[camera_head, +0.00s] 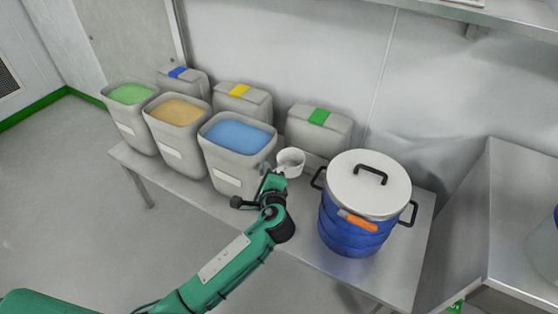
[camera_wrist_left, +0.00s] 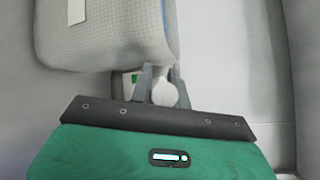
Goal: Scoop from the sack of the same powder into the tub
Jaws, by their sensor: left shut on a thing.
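Three open grey sacks stand in a row on the steel table: one with green powder (camera_head: 130,93), one with tan powder (camera_head: 179,111) and one with blue powder (camera_head: 237,134). My left gripper (camera_head: 271,176) is shut on a white cup-like scoop (camera_head: 290,162), just right of the blue-powder sack. The scoop's pale inside shows no clear powder. In the left wrist view, the fingers (camera_wrist_left: 160,88) hold the white scoop (camera_wrist_left: 165,94), with a grey sack wall (camera_wrist_left: 100,35) close by. A blue tub (camera_head: 345,236) with a white lid (camera_head: 368,184) stands at right. My right gripper is out of view.
Closed grey containers with blue (camera_head: 178,72), yellow (camera_head: 239,90) and green (camera_head: 319,116) marks stand behind the sacks. An orange piece (camera_head: 357,220) is on the tub's side. The steel table (camera_head: 415,262) has narrow bare strips; a steel unit (camera_head: 510,205) stands at right.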

